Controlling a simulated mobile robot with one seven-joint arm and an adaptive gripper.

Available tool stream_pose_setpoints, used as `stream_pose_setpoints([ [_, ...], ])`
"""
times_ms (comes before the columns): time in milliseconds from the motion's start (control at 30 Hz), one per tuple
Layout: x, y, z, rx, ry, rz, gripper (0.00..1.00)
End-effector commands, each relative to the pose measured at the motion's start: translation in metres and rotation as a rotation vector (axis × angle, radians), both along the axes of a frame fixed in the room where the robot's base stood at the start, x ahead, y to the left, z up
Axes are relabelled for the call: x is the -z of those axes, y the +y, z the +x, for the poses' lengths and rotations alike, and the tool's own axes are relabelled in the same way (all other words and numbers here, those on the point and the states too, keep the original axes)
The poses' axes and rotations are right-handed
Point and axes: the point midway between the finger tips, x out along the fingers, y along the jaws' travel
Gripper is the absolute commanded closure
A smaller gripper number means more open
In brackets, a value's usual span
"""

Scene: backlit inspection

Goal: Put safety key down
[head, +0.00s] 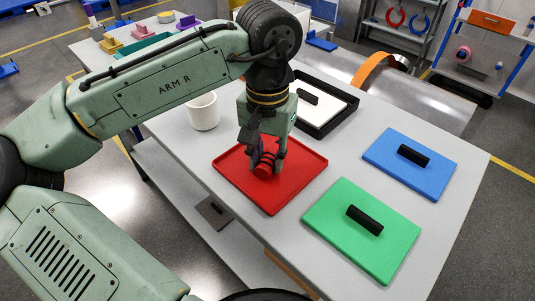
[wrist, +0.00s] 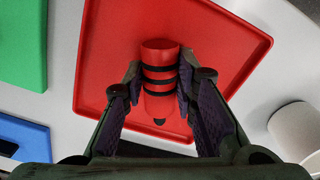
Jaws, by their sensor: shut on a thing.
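The safety key, a red cylinder with black rings (wrist: 160,55), is between the fingers of my gripper (wrist: 160,80) in the wrist view. My gripper is shut on it, one finger pressed to each side. In the head view my gripper (head: 267,152) points down over the red tray (head: 298,188), with the red key (head: 263,170) low between its fingers. The tray is shallow with a raised rim, and the key is inside its outline. I cannot tell whether the key touches the tray floor. The fingers hide part of the key in the head view.
A white cup (head: 202,112) stands left of the tray. A black-framed white panel (head: 330,107) lies behind it. A green plate (head: 350,245) and a blue plate (head: 388,155), both with black handles, lie to the right. Bare grey table (head: 345,160) separates them.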

Motion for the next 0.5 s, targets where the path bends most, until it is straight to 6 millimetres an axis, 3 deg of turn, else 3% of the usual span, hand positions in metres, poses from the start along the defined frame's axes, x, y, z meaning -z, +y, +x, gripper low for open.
stream_pose_setpoints([
  [200,0.0052,-0.0002,-0.0001,0.001,0.0,0.0,1.0],
  [233,0.0046,0.0,0.0,0.0,0.0,0.001,0.73],
  [500,0.0042,0.0,0.0,0.0,0.0,0.001,0.55],
])
